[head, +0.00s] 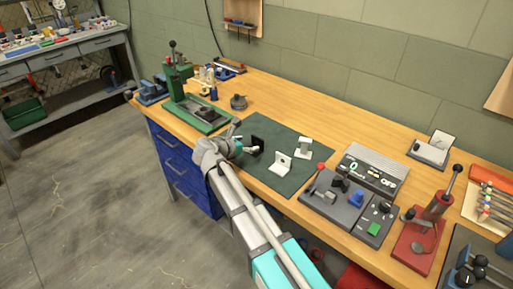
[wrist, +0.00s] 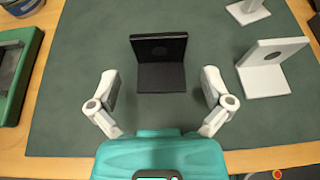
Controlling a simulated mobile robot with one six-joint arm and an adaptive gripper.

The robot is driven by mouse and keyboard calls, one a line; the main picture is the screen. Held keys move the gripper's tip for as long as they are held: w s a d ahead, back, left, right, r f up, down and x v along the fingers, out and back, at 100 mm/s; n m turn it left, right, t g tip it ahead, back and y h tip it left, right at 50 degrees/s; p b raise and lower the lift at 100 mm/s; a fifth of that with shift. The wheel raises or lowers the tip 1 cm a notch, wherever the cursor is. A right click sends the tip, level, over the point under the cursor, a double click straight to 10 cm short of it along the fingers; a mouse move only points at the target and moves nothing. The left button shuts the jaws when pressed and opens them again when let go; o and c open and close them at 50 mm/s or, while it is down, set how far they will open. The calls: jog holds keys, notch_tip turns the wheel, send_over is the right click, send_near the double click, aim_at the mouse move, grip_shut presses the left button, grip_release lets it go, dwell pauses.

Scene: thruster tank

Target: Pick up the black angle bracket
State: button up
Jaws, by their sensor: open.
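The black angle bracket (wrist: 161,76) stands on the dark green mat (wrist: 95,33), with its upright plate at the back and its foot toward me. In the head view the bracket (head: 257,144) is partly hidden by my arm. My gripper (wrist: 160,92) is open and empty. Its two fingers are apart, one on each side of the bracket's foot, with a gap on both sides. In the head view my gripper (head: 246,149) is just beside the bracket, low over the mat.
A white angle bracket (wrist: 271,68) stands to the right on the mat, and another white piece (head: 303,147) stands behind it. A green press (head: 194,111) is to the left. A grey fixture panel (head: 333,201) is to the right.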

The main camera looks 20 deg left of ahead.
aim_at(257, 140)
dwell(0.3)
jog(key=shift+b+x, duration=1)
jog(key=shift+x, duration=1.65)
jog(key=c, duration=0.9)
jog(key=shift+r, duration=0.2)
notch_tip(257, 140, up, 3)
jog(key=p, duration=0.3)
jog(key=shift+f, duration=0.15)
jog(key=s+a+r+p, duration=0.3)
jog(key=s+r+p, duration=0.7)
jog(key=s, duration=0.3)
jog(key=shift+s, duration=0.35)
